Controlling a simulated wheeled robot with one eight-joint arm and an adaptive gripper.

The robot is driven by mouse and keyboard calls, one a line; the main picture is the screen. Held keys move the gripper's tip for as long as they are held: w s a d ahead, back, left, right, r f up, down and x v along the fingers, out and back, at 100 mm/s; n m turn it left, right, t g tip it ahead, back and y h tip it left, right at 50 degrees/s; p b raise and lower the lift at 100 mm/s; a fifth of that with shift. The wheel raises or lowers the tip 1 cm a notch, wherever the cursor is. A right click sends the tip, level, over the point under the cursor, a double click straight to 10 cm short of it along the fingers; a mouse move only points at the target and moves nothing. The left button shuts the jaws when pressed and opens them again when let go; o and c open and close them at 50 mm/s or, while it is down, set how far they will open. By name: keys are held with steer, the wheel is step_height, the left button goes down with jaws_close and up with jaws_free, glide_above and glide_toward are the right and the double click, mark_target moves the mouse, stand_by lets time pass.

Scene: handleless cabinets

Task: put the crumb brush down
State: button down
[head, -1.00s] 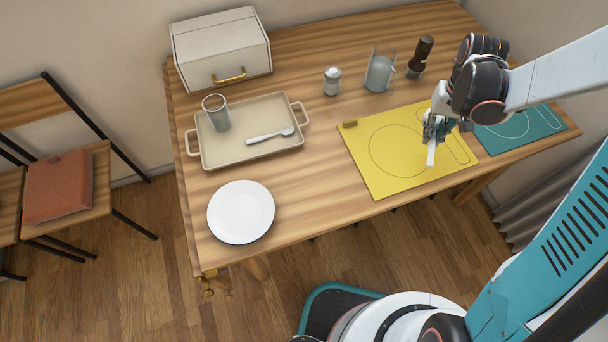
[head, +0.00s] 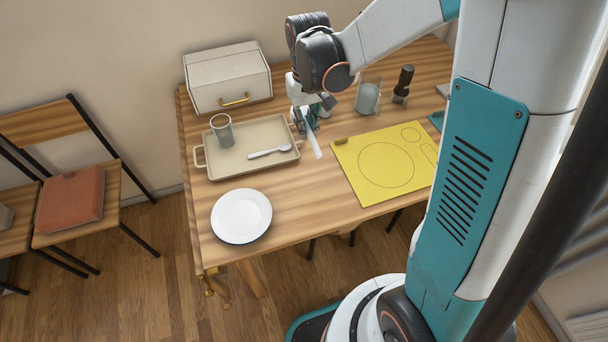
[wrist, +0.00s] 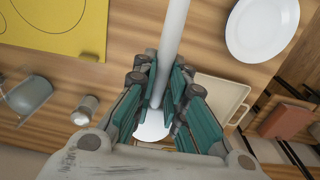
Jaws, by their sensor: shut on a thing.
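My gripper (head: 310,130) is shut on the crumb brush (head: 316,148), a slim white bar in the head view. It is at the right end of the beige tray (head: 232,174), left of the yellow mat (head: 345,172). In the wrist view the brush (wrist: 174,35) runs from the top edge down between the teal fingers of my gripper (wrist: 160,105). A rounded white end shows below the fingers. The brush appears held above the table, but its exact height is hard to tell.
The tray holds a glass (head: 222,131) and a spoon (head: 269,152). A white plate (head: 241,216) is at the front left. A cream box (head: 228,79), a jug (head: 368,98) and a dark mill (head: 403,84) stand at the back. A shaker (wrist: 86,110) shows in the wrist view. Bare wood separates tray and mat.

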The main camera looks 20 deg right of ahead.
step_height(320, 180, down, 19)
steer(key=b, duration=0.6)
steer(key=shift+r, duration=0.1)
steer(key=shift+f+b, duration=0.45)
steer(key=shift+b, duration=0.15)
steer(key=c, duration=1.6)
jaws_free()
steer(key=shift+c, duration=0.2)
steer(key=shift+r, duration=0.1)
steer(key=s+r+t+p, duration=0.1)
steer(key=s+r+p, duration=0.1)
steer(key=r, duration=0.6)
steer(key=s+r+t+p, duration=0.1)
steer(key=s+r, duration=0.1)
steer(key=r, duration=0.7)
steer(key=s+r+t+p, duration=0.1)
steer(key=s+r+p, duration=0.1)
steer(key=r, duration=0.7)
steer(key=shift+s+p, duration=0.35)
steer(key=shift+s, duration=0.05)
steer(key=s+r+t, duration=0.4)
steer(key=s+r, duration=0.1)
steer(key=s, duration=0.4)
steer(key=shift+s+r, duration=0.25)
steer(key=shift+r, duration=0.05)
